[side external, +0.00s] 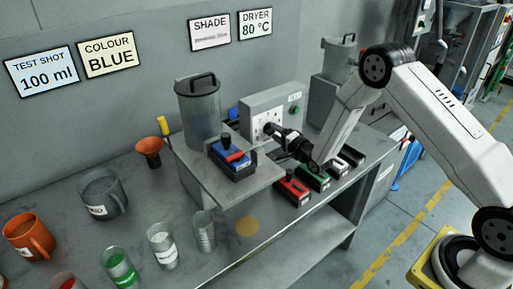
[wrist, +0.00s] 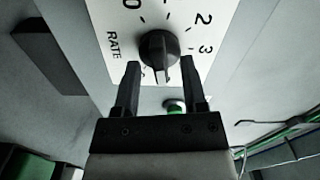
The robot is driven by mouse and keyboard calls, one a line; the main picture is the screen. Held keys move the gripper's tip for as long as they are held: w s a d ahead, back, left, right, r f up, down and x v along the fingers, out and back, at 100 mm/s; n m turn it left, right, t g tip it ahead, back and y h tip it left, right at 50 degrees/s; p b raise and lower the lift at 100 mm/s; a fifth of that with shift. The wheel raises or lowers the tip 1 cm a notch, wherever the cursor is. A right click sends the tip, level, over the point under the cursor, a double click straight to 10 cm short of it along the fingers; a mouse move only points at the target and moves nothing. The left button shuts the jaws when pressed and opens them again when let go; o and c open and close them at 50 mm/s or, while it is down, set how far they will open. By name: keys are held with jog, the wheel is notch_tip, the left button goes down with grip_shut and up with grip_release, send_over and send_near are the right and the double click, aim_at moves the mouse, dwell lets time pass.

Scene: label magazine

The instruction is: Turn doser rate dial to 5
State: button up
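The black rate dial (wrist: 158,48) sits on a white plate marked RATE (wrist: 113,45) in the wrist view. The figures 0, 2 and 3 show around its upper side; any others are out of frame or hidden. The dial's grip ridge runs down towards my gripper, but I cannot tell its exact setting. My gripper (wrist: 160,63) is open, with one fingertip on each side of the dial's lower part and visible gaps to it. In the side view, my gripper (side external: 272,134) is at the front of the grey doser box (side external: 262,105), largely covering the dial.
A lidded grey hopper (side external: 198,112) is behind left. Cups and jugs occupy the bench's left side.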

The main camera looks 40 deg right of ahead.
jog(key=shift+s, duration=0.15)
jog(key=s, duration=0.7)
jog(key=shift+s, duration=0.3)
dwell(0.4)
notch_tip(320, 180, up, 6)
jog(key=w+a+n+g, duration=0.1)
jog(key=w+n+g, duration=0.1)
jog(key=n+g, duration=0.15)
jog(key=s+a+n+g, duration=0.2)
jog(key=s+n+g, duration=0.4)
jog(key=s, duration=0.6)
jog(key=s+a+n+g, duration=0.3)
jog(key=s+n+g, duration=0.3)
jog(key=s, duration=0.6)
jog(key=shift+s+r, duration=0.15)
jog(key=shift+s, duration=0.15)
